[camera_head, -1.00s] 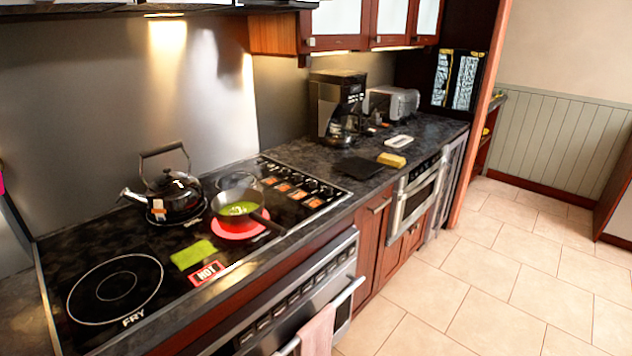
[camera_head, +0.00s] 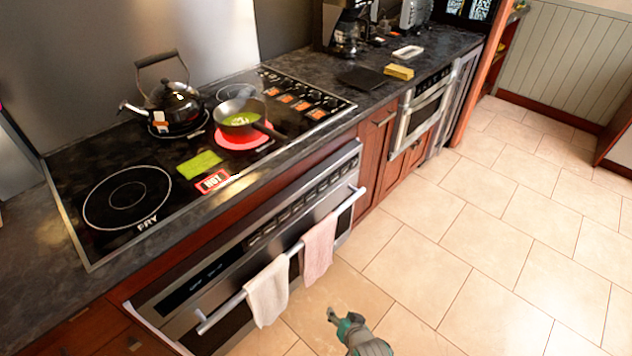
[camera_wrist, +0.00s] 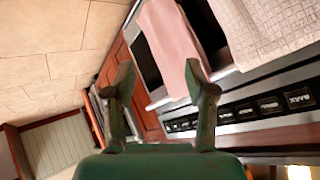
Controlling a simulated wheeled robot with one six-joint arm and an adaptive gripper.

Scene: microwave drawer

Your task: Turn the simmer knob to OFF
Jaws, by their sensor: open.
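The cooktop (camera_head: 70,225) has a row of knobs (camera_head: 290,98) with orange labels along its right side. The labels are too small to read, so I cannot tell which knob is the simmer one. A pan (camera_head: 236,118) with green contents sits on a red glowing burner (camera_head: 240,142) left of the knobs. My gripper (camera_head: 338,316) is low in front of the oven, over the floor and well away from the knobs. In the wrist view my gripper (camera_wrist: 160,78) is open with nothing between its fingers.
A kettle (camera_head: 173,103) stands behind the pan's left. A green cloth (camera_head: 199,164) and a red HOT sign (camera_head: 212,181) lie on the cooktop. Pink (camera_head: 319,247) and white (camera_head: 267,291) towels hang on the oven handle. A yellow sponge (camera_head: 398,72) lies on the counter. The tiled floor is clear.

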